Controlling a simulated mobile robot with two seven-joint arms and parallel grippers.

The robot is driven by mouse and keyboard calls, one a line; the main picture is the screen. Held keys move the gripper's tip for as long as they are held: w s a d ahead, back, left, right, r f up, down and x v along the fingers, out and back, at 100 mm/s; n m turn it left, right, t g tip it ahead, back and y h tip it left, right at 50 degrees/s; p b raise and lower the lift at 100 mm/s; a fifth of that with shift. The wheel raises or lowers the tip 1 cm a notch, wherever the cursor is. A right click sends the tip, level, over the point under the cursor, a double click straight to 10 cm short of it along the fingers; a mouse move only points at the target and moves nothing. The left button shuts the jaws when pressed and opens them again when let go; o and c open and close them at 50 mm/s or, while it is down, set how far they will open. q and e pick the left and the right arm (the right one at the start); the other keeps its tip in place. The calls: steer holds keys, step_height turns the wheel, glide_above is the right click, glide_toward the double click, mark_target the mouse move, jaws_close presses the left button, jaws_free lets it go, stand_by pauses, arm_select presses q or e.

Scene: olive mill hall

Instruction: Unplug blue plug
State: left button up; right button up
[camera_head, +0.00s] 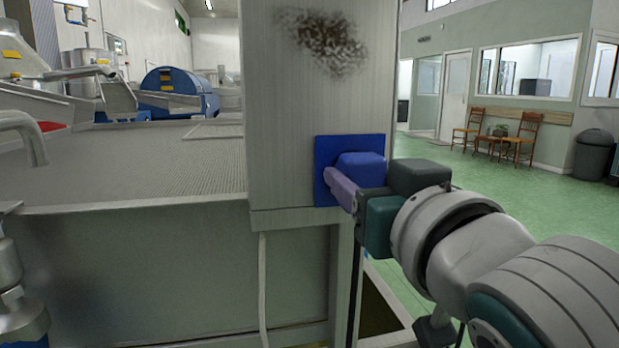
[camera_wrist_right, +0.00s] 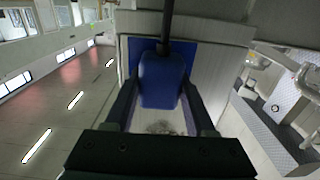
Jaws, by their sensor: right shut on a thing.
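The blue plug (camera_head: 362,166) is at the square blue socket plate (camera_head: 322,165) on the side of a grey metal cabinet. My right gripper (camera_head: 350,180) comes in from the right and is shut on the plug, with one finger showing on its near side. In the right wrist view the plug (camera_wrist_right: 160,82) sits between both fingers, and a black cable (camera_wrist_right: 167,25) runs from it. In the head view the plug looks up against the plate; I cannot tell how deep it sits. My left gripper is not in view.
The grey cabinet (camera_head: 300,110) has a dark sooty patch above the socket. A wide steel basin (camera_head: 150,165) with a metal front adjoins it at left. A thin cable (camera_head: 262,290) hangs below the cabinet. Green floor (camera_head: 490,195) at right is open, with chairs and a bin farther back.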

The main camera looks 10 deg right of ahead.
mark_target(369, 183)
jaws_close()
steer(key=shift+r, duration=0.1)
steer(key=shift+s+p, duration=0.65)
steer(key=shift+s, duration=0.85)
steer(key=shift+s+d+p, duration=0.1)
steer(key=shift+s+p, duration=0.35)
steer(key=shift+s, duration=1.05)
